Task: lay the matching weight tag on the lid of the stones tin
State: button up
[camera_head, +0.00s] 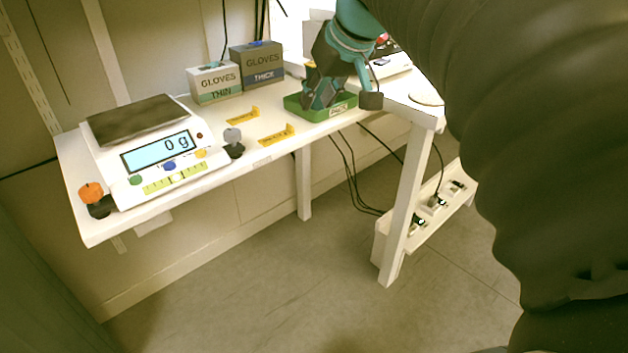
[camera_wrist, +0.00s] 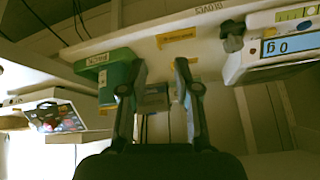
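My gripper (camera_head: 318,100) reaches down at the green tray (camera_head: 292,107) near the middle of the white table. In the wrist view its two fingers (camera_wrist: 155,85) are apart, and I see nothing held between them. The green tray also shows in the wrist view (camera_wrist: 118,72), beside and partly behind one finger. The tray carries a small pale label, too small to read surely. I cannot make out a weight tag or a tin marked stones in either view.
A scale (camera_head: 150,145) reading 0 g stands at the table's left. An orange-topped knob (camera_head: 92,194) and a grey-topped knob (camera_head: 232,138) stand by it. Yellow labels (camera_head: 277,135) lie on the tabletop. Thin (camera_head: 214,84) and thick (camera_head: 257,66) glove boxes stand at the back.

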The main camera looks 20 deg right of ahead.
jog(key=s+a+f, duration=0.3)
jog(key=s+f, duration=0.5)
jog(key=f, duration=0.1)
jog(key=s+a+f+m+h, duration=0.1)
jog(key=s+a+f, duration=0.2)
jog(key=s+f, duration=0.6)
jog(key=shift+s+a+f+g+h, duration=0.2)
jog(key=shift+f+g+h, duration=0.1)
jog(key=shift+f+g, duration=0.15)
notch_tip(320, 180, up, 5)
jog(key=p, duration=0.5)
jog(key=shift+r, duration=0.2)
jog(key=shift+d, duration=0.1)
